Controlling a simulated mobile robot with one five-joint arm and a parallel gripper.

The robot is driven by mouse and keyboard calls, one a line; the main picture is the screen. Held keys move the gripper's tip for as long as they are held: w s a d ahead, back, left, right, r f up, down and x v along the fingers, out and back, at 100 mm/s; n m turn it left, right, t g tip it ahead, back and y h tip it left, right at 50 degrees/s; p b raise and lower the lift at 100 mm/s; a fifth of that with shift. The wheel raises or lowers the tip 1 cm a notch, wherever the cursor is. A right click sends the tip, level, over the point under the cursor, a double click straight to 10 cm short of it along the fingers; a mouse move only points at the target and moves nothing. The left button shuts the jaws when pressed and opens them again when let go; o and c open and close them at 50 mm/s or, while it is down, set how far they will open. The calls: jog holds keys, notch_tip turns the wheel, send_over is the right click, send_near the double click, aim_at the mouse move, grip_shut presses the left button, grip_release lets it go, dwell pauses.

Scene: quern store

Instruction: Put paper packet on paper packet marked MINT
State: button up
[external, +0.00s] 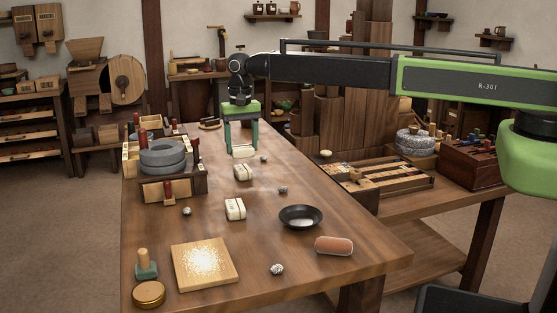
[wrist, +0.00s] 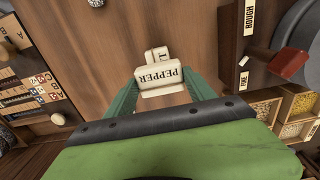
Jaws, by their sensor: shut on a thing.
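My gripper (external: 243,151) is above the far part of the table, its green fingers pointing down. In the wrist view the gripper (wrist: 161,92) is shut on a cream paper packet marked PEPPER (wrist: 160,79), label upside down. Another pale packet (wrist: 157,54) shows just beyond it, mostly hidden; only a letter like T is seen. In the external view two cream packets lie on the table: one (external: 243,173) just in front of my gripper, one (external: 235,209) nearer the camera. Their labels are too small to read there, so I cannot tell which is MINT.
A stone quern (external: 162,157) in a wooden box stands left of my gripper. A dark bowl (external: 301,218), a brown roll (external: 333,246), a board with grains (external: 205,263) and a brass tin (external: 149,294) are nearer the camera. Small speckled balls lie scattered between.

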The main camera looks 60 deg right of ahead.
aim_at(242, 147)
jog(key=shift+f+b, duration=1.7)
jog(key=shift+f, duration=0.4)
jog(key=o, duration=1.3)
jog(key=shift+r, duration=0.1)
jog(key=shift+r, duration=0.1)
notch_tip(242, 147, up, 12)
jog(key=p, duration=1.2)
jog(key=shift+r+p, duration=0.2)
jog(key=shift+p, duration=0.2)
jog(key=shift+s+f, duration=0.1)
jog(key=s+d+n, duration=0.3)
jog(key=s, duration=0.6)
jog(key=s+d+n, duration=0.3)
jog(key=s, duration=0.7)
jog(key=s+d+n, duration=0.2)
jog(key=s+n, duration=0.1)
jog(key=s, duration=0.7)
jog(key=shift+d, duration=0.4)
